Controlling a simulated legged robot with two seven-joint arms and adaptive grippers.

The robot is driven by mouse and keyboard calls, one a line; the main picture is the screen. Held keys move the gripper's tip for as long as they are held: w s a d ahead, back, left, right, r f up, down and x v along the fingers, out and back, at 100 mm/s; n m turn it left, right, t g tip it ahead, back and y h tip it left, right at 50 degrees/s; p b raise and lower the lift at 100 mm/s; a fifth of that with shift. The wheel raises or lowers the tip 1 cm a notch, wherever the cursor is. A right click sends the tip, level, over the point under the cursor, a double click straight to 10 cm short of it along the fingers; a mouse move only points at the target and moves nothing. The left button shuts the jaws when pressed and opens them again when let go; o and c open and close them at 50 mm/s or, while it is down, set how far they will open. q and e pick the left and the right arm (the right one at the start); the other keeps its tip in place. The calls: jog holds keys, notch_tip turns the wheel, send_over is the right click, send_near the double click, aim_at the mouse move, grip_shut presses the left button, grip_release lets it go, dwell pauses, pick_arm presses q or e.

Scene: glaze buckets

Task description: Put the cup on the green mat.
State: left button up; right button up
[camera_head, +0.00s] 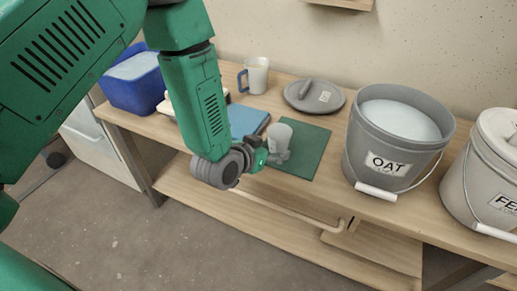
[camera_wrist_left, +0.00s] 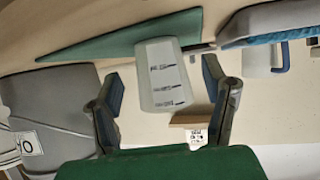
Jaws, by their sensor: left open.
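The cup (camera_head: 279,136), pale and tapered with dark marks on its side, stands upright at the left part of the green mat (camera_head: 311,150). In the left wrist view the cup (camera_wrist_left: 163,80) appears upside down, with its base against the green mat (camera_wrist_left: 105,45). My left gripper (camera_head: 276,156) is low at the near side of the cup. In the wrist view the open fingers of the left gripper (camera_wrist_left: 161,100) are on either side of the cup, with gaps visible. The head view partly hides the fingers. My right gripper is out of view.
A grey OAT bucket (camera_head: 363,143) stands right of the mat, and another lidded bucket (camera_head: 470,180) farther right.

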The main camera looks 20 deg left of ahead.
pick_arm(q)
jog(key=p+v, duration=0.1)
jog(key=v, duration=0.7)
jog(key=shift+s+r+p, duration=0.2)
jog(key=shift+s+p, duration=0.1)
jog(key=shift+s, duration=0.05)
jog(key=s+a+f+g+y, duration=0.1)
jog(key=s+f+g, duration=0.3)
jog(key=s, duration=0.4)
jog(key=s+a+f+n+g+y, duration=0.1)
jog(key=s+a+f+g, duration=0.2)
jog(key=s+f, duration=0.4)
jog(key=s+a+f+n+g, duration=0.1)
jog(key=s+a+f+g, duration=0.2)
jog(key=s+f, duration=0.3)
jog(key=s+g, duration=0.1)
jog(key=s, duration=0.4)
jog(key=shift+g+y, duration=0.3)
jog(key=shift+y, duration=0.1)
